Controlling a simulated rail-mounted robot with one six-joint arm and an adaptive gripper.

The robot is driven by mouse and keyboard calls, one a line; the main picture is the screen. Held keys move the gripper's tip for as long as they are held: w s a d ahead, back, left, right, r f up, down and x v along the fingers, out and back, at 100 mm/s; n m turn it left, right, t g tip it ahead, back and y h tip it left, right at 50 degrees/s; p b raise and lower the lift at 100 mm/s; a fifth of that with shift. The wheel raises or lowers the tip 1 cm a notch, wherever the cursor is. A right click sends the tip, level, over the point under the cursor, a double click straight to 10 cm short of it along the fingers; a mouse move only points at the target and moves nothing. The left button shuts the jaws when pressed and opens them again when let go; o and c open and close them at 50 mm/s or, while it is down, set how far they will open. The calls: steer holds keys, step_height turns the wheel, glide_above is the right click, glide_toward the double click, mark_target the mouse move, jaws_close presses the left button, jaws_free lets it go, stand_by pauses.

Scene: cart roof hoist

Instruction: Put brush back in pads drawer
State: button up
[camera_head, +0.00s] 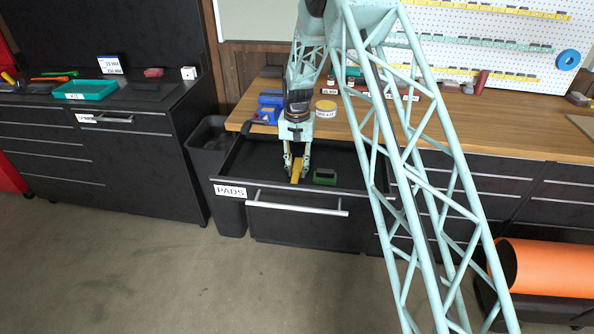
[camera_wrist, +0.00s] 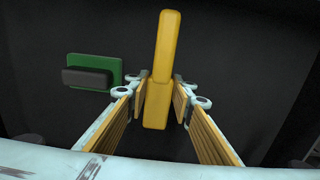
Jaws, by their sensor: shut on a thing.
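The pads drawer (camera_head: 232,190), marked PADS, stands pulled open below the wooden bench. My gripper (camera_head: 297,166) points down inside the drawer opening. It is shut on the brush (camera_head: 296,172), a yellow piece with a narrow handle and a wider block. In the wrist view the brush (camera_wrist: 167,45) runs away from my gripper (camera_wrist: 157,100), with its wider block between the finger pads. The dark drawer floor lies beneath it; I cannot tell whether the brush touches it. Its bristles are not visible.
A green and black pad (camera_head: 325,177) lies in the drawer beside the brush. It also shows in the wrist view (camera_wrist: 95,70). A dark bin (camera_head: 212,150) stands left of the drawer.

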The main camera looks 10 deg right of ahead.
mark_target(297, 169)
steer(key=shift+f, duration=0.15)
steer(key=o, duration=0.8)
step_height(297, 169, up, 12)
steer(key=p, duration=0.1)
stand_by(0.8)
stand_by(0.6)
steer(key=shift+r, duration=0.2)
